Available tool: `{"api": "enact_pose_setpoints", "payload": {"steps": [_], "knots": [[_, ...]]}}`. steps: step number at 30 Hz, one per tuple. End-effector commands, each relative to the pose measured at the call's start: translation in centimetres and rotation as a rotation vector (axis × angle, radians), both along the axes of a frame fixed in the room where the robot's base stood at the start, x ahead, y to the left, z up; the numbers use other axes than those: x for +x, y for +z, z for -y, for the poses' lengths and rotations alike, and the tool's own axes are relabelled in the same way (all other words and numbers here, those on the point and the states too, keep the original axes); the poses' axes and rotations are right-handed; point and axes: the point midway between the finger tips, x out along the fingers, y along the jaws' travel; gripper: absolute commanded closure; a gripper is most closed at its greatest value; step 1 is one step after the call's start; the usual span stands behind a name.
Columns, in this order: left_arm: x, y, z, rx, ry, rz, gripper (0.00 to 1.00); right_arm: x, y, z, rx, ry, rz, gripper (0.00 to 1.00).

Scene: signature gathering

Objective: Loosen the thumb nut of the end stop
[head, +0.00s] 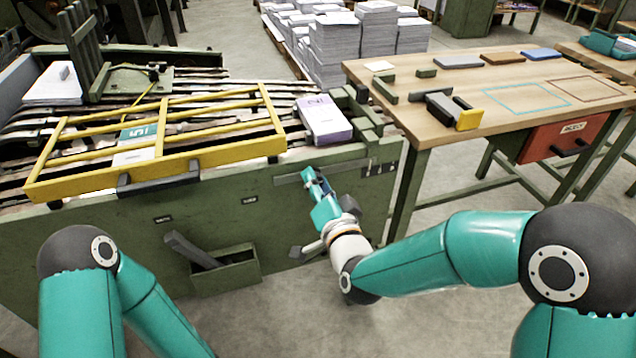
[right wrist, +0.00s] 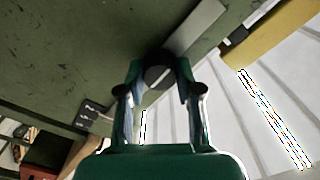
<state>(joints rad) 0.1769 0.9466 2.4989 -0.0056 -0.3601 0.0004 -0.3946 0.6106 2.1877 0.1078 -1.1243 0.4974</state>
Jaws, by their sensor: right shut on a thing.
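The thumb nut (right wrist: 158,77) of the end stop is a dark round knob on the machine's green front panel. In the right wrist view it sits between the two fingertips of my right gripper (right wrist: 160,82), which is shut on it. In the head view my right gripper (head: 312,178) reaches up to the grey slot strip (head: 288,178) on that panel and hides the nut. The strip also shows in the right wrist view (right wrist: 197,28). I cannot make out the end stop's body for sure. My left gripper is outside the head view; only its arm shows at lower left.
A yellow guard frame (head: 205,157) lies over the machine bed, with a purple-white stack (head: 326,121) beside it. A wooden bench (head: 425,82) with a red reject box (head: 560,138) stands right.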

Motion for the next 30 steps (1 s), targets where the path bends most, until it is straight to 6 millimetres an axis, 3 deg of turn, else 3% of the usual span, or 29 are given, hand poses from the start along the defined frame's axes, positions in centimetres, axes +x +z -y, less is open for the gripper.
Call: {"api": "enact_pose_setpoints", "payload": {"steps": [11,30], "knots": [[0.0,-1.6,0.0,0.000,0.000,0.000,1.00,0.1,-0.4,0.2,-0.124,-0.008,0.037,1.00],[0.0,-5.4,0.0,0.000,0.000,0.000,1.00,0.1,-0.4,0.0,-0.668,-0.006,0.211,1.00]]}}
